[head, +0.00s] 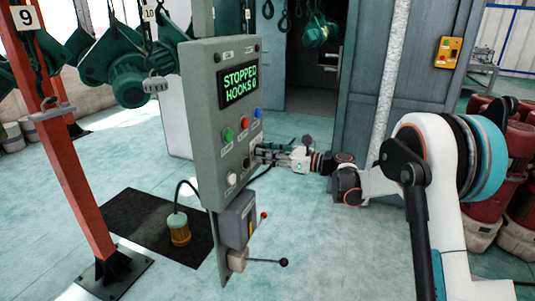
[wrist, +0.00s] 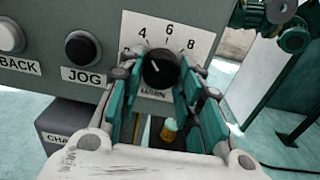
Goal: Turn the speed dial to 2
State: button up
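The black speed dial (wrist: 161,69) sits on a white scale plate (wrist: 202,47) in the wrist view. The numbers 4, 6 and 8 show around its top; the left end of the scale is partly hidden by a finger. The dial's short white mark points up and left. My gripper (wrist: 162,76) has its teal fingers apart, one on each side of the dial. I cannot tell whether the fingertips touch it. In the head view my gripper (head: 262,154) is at the right edge of the grey control panel (head: 203,125), and the dial cannot be made out.
The JOG button (wrist: 82,48) and BACK button (wrist: 10,37) are left of the dial. The panel screen (head: 238,84) reads STOPPED, HOOKS 0. A lever (head: 281,262) sticks out below the panel. An orange-red post (head: 72,140) stands left; red drums (head: 515,135) stand right.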

jog(key=shift+n, duration=0.4)
jog(key=shift+w+n+p, duration=0.1)
jog(key=shift+n+p, duration=0.25)
jog(key=shift+n, duration=3.15)
jog(key=o, duration=1.1)
jog(key=shift+c, duration=0.2)
jog(key=shift+d, duration=0.2)
